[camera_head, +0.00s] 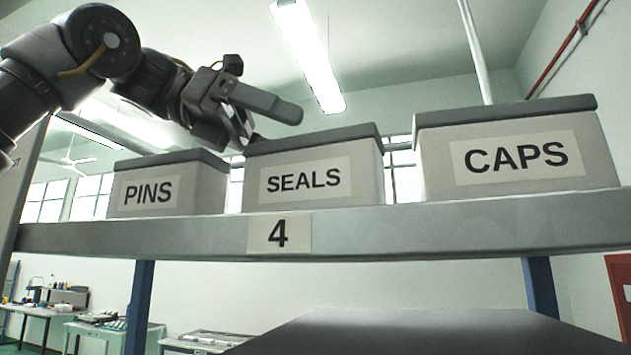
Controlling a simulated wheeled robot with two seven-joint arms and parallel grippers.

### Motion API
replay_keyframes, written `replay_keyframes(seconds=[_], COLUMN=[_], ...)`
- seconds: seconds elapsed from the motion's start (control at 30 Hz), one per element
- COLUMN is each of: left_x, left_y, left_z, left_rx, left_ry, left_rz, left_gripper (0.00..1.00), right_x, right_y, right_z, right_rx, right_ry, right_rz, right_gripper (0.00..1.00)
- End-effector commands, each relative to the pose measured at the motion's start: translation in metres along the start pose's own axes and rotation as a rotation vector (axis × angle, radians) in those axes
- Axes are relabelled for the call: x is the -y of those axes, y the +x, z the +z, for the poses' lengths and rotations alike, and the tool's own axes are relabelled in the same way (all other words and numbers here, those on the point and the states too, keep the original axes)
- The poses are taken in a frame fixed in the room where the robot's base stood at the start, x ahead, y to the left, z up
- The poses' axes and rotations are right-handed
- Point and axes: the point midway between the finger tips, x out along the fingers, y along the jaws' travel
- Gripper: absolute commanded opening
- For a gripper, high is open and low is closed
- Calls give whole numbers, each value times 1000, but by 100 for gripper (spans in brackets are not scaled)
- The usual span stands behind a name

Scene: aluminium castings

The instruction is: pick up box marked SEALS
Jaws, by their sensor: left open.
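The box marked SEALS (306,180) stands in the middle of the shelf, light grey with a darker grey lid and a white label. My left gripper (275,125) comes in from the upper left. It is open and empty. One finger reaches out above the lid's left part, and the other shows lower, near the lid's left back corner. I cannot tell whether either finger touches the box. My right gripper is not in view.
A box marked PINS (168,187) stands left of the SEALS box, and a box marked CAPS (515,155) stands to the right, with gaps between. The shelf's front edge (420,233) carries a label "4" (279,234). A dark surface (400,332) lies below.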

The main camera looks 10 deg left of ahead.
Motion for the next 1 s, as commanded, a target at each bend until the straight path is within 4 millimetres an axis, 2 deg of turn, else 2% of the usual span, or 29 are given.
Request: replay_keyframes(seconds=[0.03,0.17,0.3,0.47,0.57,1.0], left_x=[0,0,0,0,0,0], left_y=[8,17,19,19,19,20], left_z=[0,0,0,0,0,-1], left_rx=[-2,-1,0,0,0,-2], left_ry=[-1,0,1,1,0,-2], left_rz=[-5,-3,0,0,0,0], left_gripper=[97,97,97,97,87,29], right_x=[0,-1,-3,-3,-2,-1], right_y=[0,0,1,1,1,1], right_z=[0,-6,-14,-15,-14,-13], right_rx=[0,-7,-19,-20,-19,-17], right_ry=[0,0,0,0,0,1], right_rz=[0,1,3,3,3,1], right_gripper=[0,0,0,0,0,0])
